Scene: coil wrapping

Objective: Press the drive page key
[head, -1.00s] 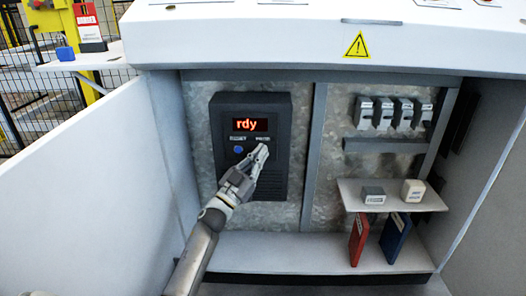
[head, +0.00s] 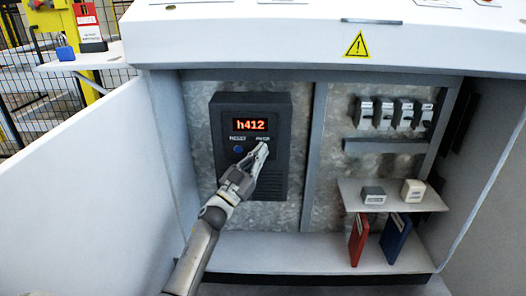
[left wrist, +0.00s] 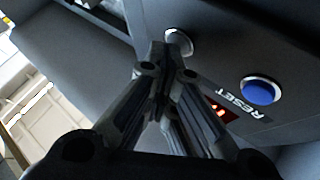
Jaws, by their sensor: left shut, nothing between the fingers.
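The dark drive unit (head: 272,188) is mounted on the cabinet's back panel. Its red display (head: 250,125) reads "h412". A blue key (head: 239,149) under the label RESET is on the left; it also shows in the left wrist view (left wrist: 260,92). The page key (left wrist: 179,41), a round pale-rimmed key, shows in the left wrist view right at my fingertips. In the head view my fingers hide it. My left gripper (head: 263,147) is shut and empty, its tips at the page key, seemingly touching it. My right gripper is not in view.
The cabinet's open door (head: 80,175) stands at the left. Several grey breakers (head: 384,112) are on the right panel. A shelf (head: 430,203) below holds two small blocks, with a red binder (head: 358,240) and a blue binder (head: 396,238) beneath. A lockout ledge (head: 85,63) is at upper left.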

